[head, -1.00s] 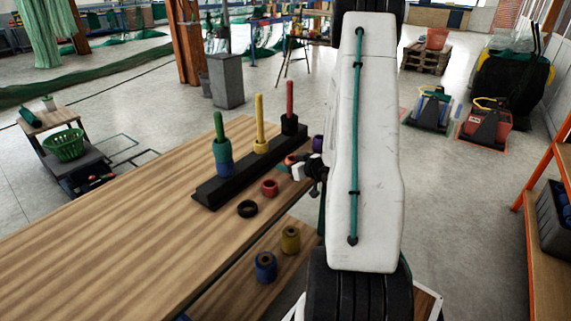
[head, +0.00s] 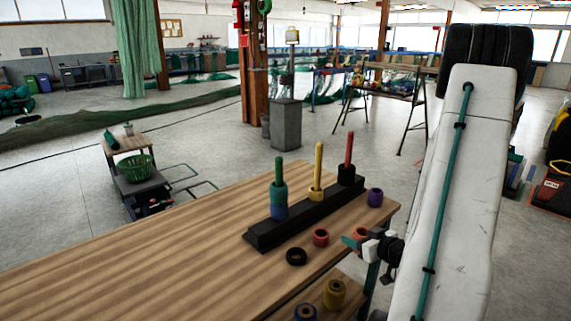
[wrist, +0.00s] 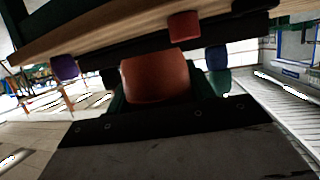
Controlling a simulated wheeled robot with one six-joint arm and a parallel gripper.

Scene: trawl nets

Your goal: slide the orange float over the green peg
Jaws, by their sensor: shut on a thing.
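The orange float (head: 359,233) is held in my gripper (head: 355,240) at the table's right edge, right of the peg rack. In the wrist view the orange float (wrist: 155,78) fills the space between my dark green fingers. The green peg (head: 279,165) stands upright at the left-middle of the black rack (head: 262,237). A teal float (head: 279,192) and a blue float (head: 279,210) are stacked around it, with its top bare above them. The held float is apart from the peg.
A yellow peg (head: 318,160) and a red peg (head: 349,147) stand farther along the rack. A red float (head: 321,238), a black ring (head: 296,257) and a purple float (head: 375,197) lie loose on the table. A yellow float (head: 334,294) sits lower down. The table's left is bare.

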